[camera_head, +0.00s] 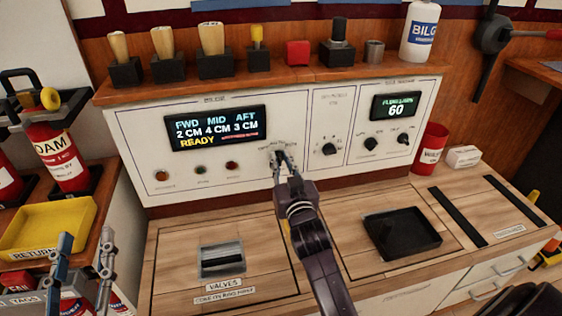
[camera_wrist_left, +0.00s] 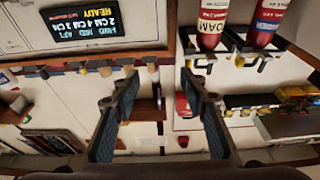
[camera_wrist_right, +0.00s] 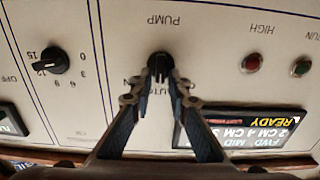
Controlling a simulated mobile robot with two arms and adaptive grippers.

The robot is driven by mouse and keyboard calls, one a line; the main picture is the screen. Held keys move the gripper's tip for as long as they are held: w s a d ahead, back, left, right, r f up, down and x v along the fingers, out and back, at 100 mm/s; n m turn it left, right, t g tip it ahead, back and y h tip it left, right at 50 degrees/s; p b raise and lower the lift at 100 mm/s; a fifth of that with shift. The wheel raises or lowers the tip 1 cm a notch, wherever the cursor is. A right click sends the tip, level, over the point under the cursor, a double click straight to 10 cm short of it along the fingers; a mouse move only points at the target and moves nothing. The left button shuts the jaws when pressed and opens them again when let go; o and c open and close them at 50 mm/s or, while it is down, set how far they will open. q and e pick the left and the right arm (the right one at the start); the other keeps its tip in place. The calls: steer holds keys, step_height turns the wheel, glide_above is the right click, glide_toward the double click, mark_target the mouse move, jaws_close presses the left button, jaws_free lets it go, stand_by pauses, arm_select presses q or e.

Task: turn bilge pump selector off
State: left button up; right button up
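The bilge pump selector is a small black knob on the white panel, under the word PUMP in the right wrist view (camera_wrist_right: 159,62). My right gripper (camera_wrist_right: 159,78) has its fingertips close together on the knob's handle, and they cover part of it. Letters of AUTO show beside the fingers; which way the knob points is hidden. In the head view my right gripper (camera_head: 279,161) reaches the panel and covers most of the knob. My left gripper (camera_head: 85,243) is open and empty at the lower left; its spread fingers also show in the left wrist view (camera_wrist_left: 160,85).
The lit display (camera_head: 216,128) reads READY. Other black knobs (camera_head: 330,149) sit right of the selector. Coloured indicator lamps (camera_head: 201,169) are to its left. A black tray (camera_head: 402,232) lies on the counter. A yellow bin (camera_head: 48,228) and red extinguisher (camera_head: 58,160) stand near my left gripper.

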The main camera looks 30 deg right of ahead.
steer(key=shift+c, duration=0.4)
jaws_close()
